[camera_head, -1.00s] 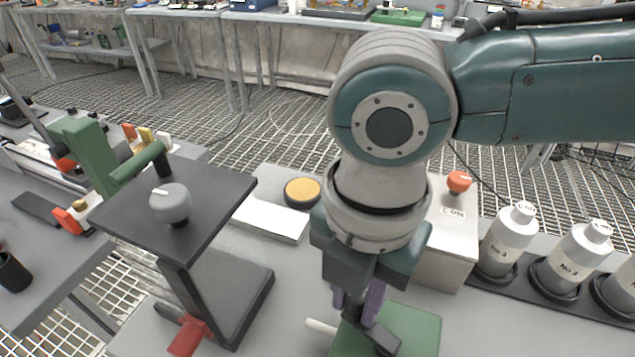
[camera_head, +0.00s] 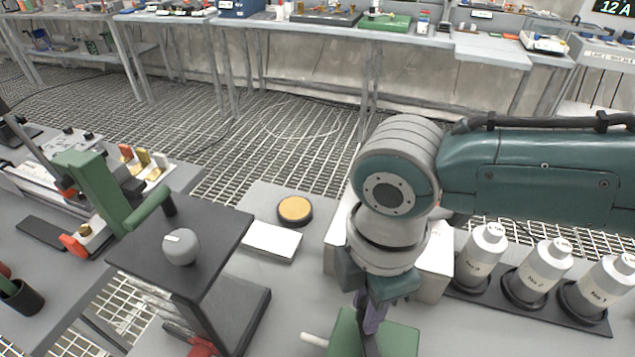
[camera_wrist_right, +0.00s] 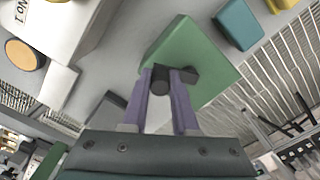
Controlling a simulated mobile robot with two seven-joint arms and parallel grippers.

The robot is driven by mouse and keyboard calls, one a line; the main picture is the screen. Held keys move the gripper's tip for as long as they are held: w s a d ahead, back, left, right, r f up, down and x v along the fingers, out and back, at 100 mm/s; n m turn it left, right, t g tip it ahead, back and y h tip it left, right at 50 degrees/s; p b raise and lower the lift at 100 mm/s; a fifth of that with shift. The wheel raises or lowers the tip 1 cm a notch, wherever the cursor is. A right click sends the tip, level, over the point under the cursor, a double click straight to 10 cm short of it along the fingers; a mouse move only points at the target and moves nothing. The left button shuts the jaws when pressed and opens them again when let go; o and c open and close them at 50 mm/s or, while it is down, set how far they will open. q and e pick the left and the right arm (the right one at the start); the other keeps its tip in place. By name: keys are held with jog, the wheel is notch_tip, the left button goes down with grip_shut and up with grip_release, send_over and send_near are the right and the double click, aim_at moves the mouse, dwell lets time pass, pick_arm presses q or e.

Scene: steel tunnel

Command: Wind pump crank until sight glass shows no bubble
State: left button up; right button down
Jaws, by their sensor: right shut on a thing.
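The green pump body (camera_head: 402,341) sits on the grey bench at the bottom of the head view, partly cut off by the frame. It also shows in the wrist view (camera_wrist_right: 195,55). My right gripper (camera_head: 372,318) reaches down over it. In the wrist view, its purple fingers are closed on the black crank handle (camera_wrist_right: 160,80), which stands in front of the green body. A pale rod (camera_head: 314,340) sticks out from the body's left side. I cannot make out a sight glass or a bubble. My left gripper is not in view.
A yellow-topped disc (camera_head: 295,209) and a white slab (camera_head: 271,242) lie near the middle. White bottles (camera_head: 544,270) stand in a dark rack at right, close to my arm.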

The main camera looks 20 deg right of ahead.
jog(key=shift+s+d+m+p, duration=0.1)
jog(key=shift+d+m+p, duration=0.3)
jog(key=shift+m, duration=0.45)
jog(key=shift+s+d+m+p, duration=0.2)
jog(key=shift+m+p, duration=0.4)
jog(key=shift+m, duration=0.3)
jog(key=shift+s+d+m+p, duration=0.1)
jog(key=shift+d+m+p, duration=0.3)
jog(key=shift+m, duration=0.45)
jog(key=c, duration=0.7)
grip_release()
notch_tip(320, 180, up, 10)
jog(key=p, duration=0.2)
jog(key=shift+p, duration=0.35)
jog(key=shift+a+f, duration=0.1)
